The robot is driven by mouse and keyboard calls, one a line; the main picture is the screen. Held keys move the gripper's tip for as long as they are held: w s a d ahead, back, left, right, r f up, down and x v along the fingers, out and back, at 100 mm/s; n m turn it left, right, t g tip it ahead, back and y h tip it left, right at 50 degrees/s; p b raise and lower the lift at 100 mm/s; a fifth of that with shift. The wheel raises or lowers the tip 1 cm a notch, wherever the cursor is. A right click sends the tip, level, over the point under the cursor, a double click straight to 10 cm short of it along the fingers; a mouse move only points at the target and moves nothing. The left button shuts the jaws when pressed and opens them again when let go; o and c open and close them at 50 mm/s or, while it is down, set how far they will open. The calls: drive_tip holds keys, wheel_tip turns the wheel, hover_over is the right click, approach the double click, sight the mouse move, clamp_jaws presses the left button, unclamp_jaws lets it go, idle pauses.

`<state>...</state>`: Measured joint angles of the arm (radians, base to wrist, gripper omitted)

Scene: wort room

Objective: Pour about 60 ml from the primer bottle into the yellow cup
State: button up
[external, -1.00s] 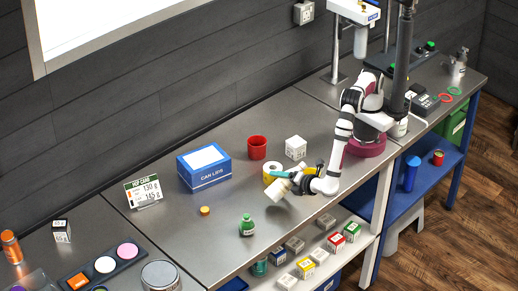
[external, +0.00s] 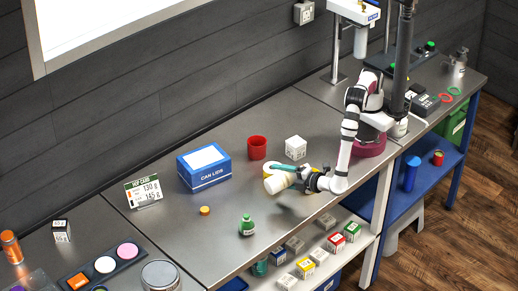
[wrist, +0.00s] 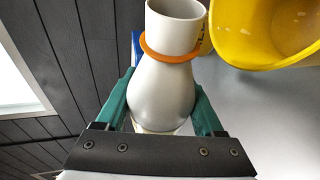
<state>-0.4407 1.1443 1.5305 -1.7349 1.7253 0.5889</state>
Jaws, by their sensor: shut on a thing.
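My gripper (wrist: 162,108) is shut on the white primer bottle (wrist: 165,82), its teal fingers on both sides of the body. The bottle has an orange ring round its neck and an open mouth. In the external view the bottle (external: 277,184) lies tilted close to level above the table, mouth end to the left. The yellow cup (wrist: 228,35) is at the upper right of the wrist view, beside the bottle's neck. In the external view the cup is partly hidden behind the bottle. No stream of liquid shows. I cannot tell the cup's level.
A red cup (external: 257,148) and a white box (external: 295,148) stand behind. A blue can-lids box (external: 204,167) is to the left. A small orange cap (external: 205,211) and a green bottle (external: 247,226) are in front. The table between them is clear.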

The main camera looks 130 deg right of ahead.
drive_tip(key=shift+m, duration=0.4)
drive_tip(key=shift+r+t, duration=0.2)
drive_tip(key=shift+t, duration=0.1)
drive_tip(key=shift+w+d+r+m+h+p, duration=0.1)
drive_tip(key=shift+w+r+m+h+p, duration=0.1)
drive_tip(key=shift+w+m+h+p, duration=0.15)
idle(0.5)
drive_tip(key=shift+r+m, duration=0.25)
idle(1.3)
drive_tip(key=f+n+g, duration=0.1)
drive_tip(key=f+n+y, duration=0.1)
drive_tip(key=n, duration=0.1)
drive_tip(key=shift+w+d+f+n+g, duration=0.15)
drive_tip(key=shift+w+f+n+g, duration=0.15)
drive_tip(key=shift+w+g, duration=0.1)
drive_tip(key=shift+s+f+n+y, duration=0.1)
drive_tip(key=shift+f+n+y, duration=0.1)
drive_tip(key=shift+n+y, duration=0.15)
idle(1.1)
